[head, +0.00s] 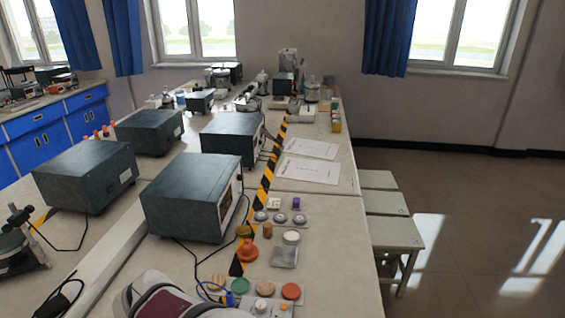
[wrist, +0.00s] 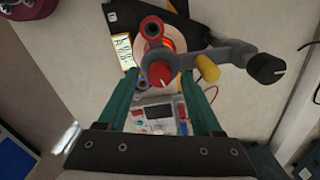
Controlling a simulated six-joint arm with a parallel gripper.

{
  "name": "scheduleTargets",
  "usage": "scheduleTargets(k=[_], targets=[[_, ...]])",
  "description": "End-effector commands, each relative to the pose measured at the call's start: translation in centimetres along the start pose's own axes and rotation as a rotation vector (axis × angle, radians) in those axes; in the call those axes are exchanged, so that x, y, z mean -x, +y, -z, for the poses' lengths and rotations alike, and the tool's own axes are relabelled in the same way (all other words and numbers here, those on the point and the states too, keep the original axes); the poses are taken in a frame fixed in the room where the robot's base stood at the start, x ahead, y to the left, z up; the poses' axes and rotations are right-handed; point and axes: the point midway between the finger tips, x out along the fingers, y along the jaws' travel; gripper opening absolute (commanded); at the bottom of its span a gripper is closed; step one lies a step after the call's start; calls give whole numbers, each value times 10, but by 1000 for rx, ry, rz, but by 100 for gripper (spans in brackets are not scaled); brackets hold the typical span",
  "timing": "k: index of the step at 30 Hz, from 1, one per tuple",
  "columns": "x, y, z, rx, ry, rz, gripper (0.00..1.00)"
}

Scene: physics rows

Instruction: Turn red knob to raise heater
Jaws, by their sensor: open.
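In the wrist view, a red knob (wrist: 161,74) with a white line on its face sits on a grey metal bracket (wrist: 222,54). My gripper (wrist: 159,82) is open, with one green finger on each side of the knob in the picture. Gaps show between the knob and both fingers, and I cannot tell how far the tips are from it in depth. An orange and white round part (wrist: 166,35) lies partly hidden behind the knob; I cannot tell whether it is the heater. I cannot make out the red knob or my gripper's fingers in the head view.
A yellow knob (wrist: 208,69) and a black knob (wrist: 266,69) are on the same bracket to the right. A red ring (wrist: 152,27) is above. In the head view, dark instrument boxes (head: 192,195) and small colored items (head: 291,291) crowd the bench (head: 335,235).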

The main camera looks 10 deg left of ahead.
Motion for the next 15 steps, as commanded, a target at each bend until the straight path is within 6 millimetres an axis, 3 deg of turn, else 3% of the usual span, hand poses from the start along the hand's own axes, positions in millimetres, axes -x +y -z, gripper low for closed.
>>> scheduleTargets(k=[8,15], targets=[[-3,0,0,0,0,0,67],[-3,0,0,0,0,0,27]])
